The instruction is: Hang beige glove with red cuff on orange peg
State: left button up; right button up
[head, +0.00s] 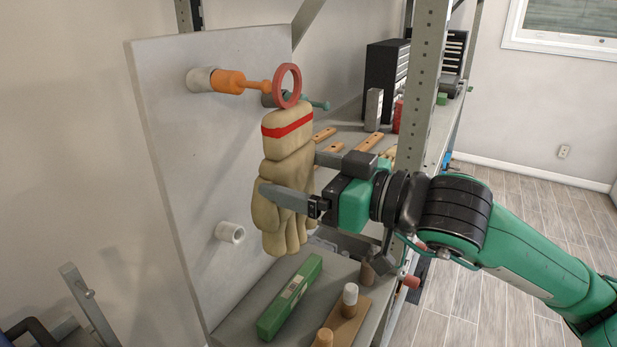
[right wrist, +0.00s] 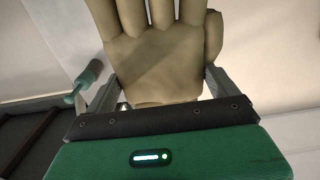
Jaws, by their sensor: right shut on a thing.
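The beige glove (head: 283,215) hangs upright, fingers down, with a red band at its cuff and a red ring (head: 297,80) on top. My right gripper (head: 300,178) is shut on the glove's body; the glove's palm side (right wrist: 160,60) fills the right wrist view between the fingers. The orange peg (head: 229,81) sticks out from the upper part of the pale board, with a thinner tip reaching the ring's left edge. I cannot tell whether the tip is inside the ring or just short of it. My left gripper is not in view.
A teal peg (head: 318,104) shows behind the ring. An empty white socket (head: 229,232) is lower on the board (head: 200,160). The rack shelves hold a green box (head: 290,298), a wooden block with pegs (head: 348,318), wooden pieces and a black drawer cabinet (head: 382,75). A rack post (head: 425,80) stands beside my arm.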

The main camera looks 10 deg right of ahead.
jog(key=shift+b+x, duration=1.05)
jog(key=shift+x, duration=1.35)
jog(key=shift+f, duration=0.1)
jog(key=shift+f+b, duration=0.75)
jog(key=shift+b, duration=0.6)
